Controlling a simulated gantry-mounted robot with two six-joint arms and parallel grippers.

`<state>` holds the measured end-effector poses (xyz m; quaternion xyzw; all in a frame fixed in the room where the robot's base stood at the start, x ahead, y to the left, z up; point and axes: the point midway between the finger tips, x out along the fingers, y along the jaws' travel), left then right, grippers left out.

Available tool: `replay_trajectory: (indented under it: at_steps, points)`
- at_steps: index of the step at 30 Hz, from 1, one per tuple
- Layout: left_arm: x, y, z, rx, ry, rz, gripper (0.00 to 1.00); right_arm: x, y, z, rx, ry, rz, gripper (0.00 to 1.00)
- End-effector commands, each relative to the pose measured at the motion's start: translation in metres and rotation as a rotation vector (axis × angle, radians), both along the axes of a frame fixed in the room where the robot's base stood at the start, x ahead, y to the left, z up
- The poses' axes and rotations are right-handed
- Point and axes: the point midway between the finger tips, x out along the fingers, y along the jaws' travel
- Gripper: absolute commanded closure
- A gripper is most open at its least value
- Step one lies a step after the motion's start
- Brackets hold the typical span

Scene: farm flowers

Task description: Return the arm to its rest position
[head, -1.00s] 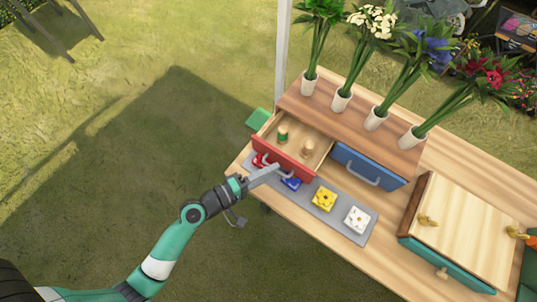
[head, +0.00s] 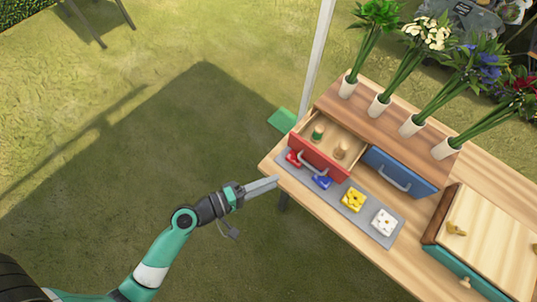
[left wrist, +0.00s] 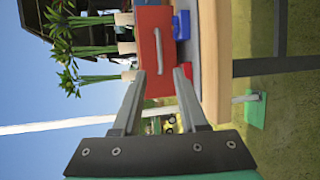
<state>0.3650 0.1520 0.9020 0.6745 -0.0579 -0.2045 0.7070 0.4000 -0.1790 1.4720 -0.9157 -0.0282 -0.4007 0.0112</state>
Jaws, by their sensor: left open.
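My left gripper (head: 262,186) is open and empty, off the front left edge of the wooden table, with its arm reaching in from the bottom left. In the left wrist view its two fingers (left wrist: 163,78) stand apart with nothing between them. The red drawer (head: 318,158) is pulled open just beyond the fingertips and not touched by them. It holds a green-topped peg (head: 318,132) and a plain wooden peg (head: 341,150). In the left wrist view the red drawer front (left wrist: 155,45) with its handle is ahead. My right gripper is not in view.
A grey strip (head: 363,220) holds red, blue, yellow and white blocks in front of the drawers. The blue drawer (head: 399,172) is shut. Several vases of flowers (head: 379,106) stand on the drawer unit. A wooden box (head: 485,240) sits at right. Grass left of the table is open.

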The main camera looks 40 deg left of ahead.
Motion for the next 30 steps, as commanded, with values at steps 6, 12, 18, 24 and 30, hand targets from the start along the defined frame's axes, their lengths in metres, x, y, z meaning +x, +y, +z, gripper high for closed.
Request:
replay_trajectory:
  at_steps: [6, 12, 18, 24, 30]
  points:
    - [0.0, 0.0, 0.0, 0.0, 0.0, -0.001, 0.58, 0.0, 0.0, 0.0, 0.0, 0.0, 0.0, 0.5]
    - [0.0, 0.0, 0.0, 0.0, 0.0, -0.001, 0.58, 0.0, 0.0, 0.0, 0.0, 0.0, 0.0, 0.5]
    - [0.003, -0.004, 0.004, 0.003, -0.013, -0.013, 0.58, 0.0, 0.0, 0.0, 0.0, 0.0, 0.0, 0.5]
    - [0.061, -0.015, 0.091, 0.053, -0.233, -0.066, 0.58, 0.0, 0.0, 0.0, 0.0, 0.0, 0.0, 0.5]
    - [0.112, -0.033, 0.261, 0.303, -0.639, -0.069, 0.58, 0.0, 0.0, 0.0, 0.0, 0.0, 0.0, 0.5]
